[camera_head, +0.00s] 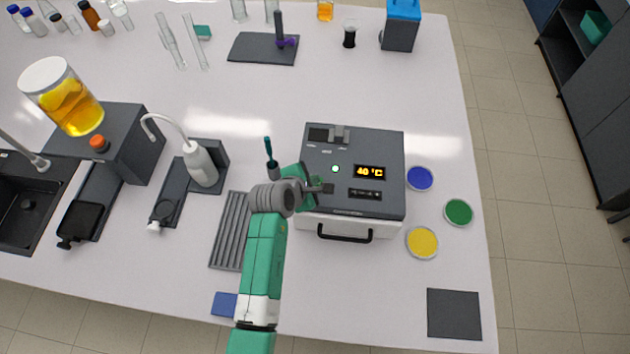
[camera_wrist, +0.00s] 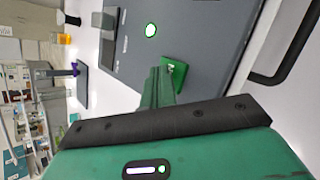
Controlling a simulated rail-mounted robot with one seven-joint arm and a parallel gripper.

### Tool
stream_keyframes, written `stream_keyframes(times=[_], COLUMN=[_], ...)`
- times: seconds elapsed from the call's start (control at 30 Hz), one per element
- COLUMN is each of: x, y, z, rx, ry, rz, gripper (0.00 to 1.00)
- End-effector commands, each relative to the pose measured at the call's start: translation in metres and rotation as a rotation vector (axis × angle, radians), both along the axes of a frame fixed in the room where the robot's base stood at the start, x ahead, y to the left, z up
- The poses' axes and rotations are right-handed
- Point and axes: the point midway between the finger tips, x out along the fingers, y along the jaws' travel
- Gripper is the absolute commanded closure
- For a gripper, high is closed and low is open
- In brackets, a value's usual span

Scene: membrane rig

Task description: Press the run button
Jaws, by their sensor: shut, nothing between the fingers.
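The membrane rig (camera_head: 385,145) is a dark grey-topped box with a display reading 40 °C (camera_head: 369,171) and a lit round white-green light (camera_head: 335,169). The light also shows in the wrist view (camera_wrist: 151,30). A green square button (camera_wrist: 175,70) with a small white mark sits on the panel in the wrist view; I take it as the run button. My gripper (camera_head: 328,187) is over the left part of the panel and hides most of this button in the head view. In the wrist view its shut, empty fingertips (camera_wrist: 158,75) are right at the button's edge. I cannot tell whether they touch it.
A black handle (camera_head: 344,235) is on the rig's front. Blue (camera_head: 420,178), green (camera_head: 458,212) and yellow (camera_head: 422,243) dishes stand to its right. A ribbed grey rack (camera_head: 229,232) and a white wash bottle (camera_head: 200,165) are to the left.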

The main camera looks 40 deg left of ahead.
Motion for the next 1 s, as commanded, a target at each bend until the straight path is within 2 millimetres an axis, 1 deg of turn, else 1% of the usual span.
stream_keyframes(times=[0.23, 0.47, 0.77, 0.87, 1.0], x=[0.0, -0.001, -0.001, -0.001, -0.001], y=[0.0, 0.0, 0.0, 0.0, 0.0], z=[0.0, 0.01, 0.009, 0.016, 0.033], rx=[-0.002, -0.002, -0.001, -0.001, -0.001], ry=[0.002, 0.002, 0.001, 0.001, 0.001], rz=[0.0, 0.0, 0.001, 0.001, 0.001], gripper=[1.0, 1.0, 1.0, 1.0, 1.0])
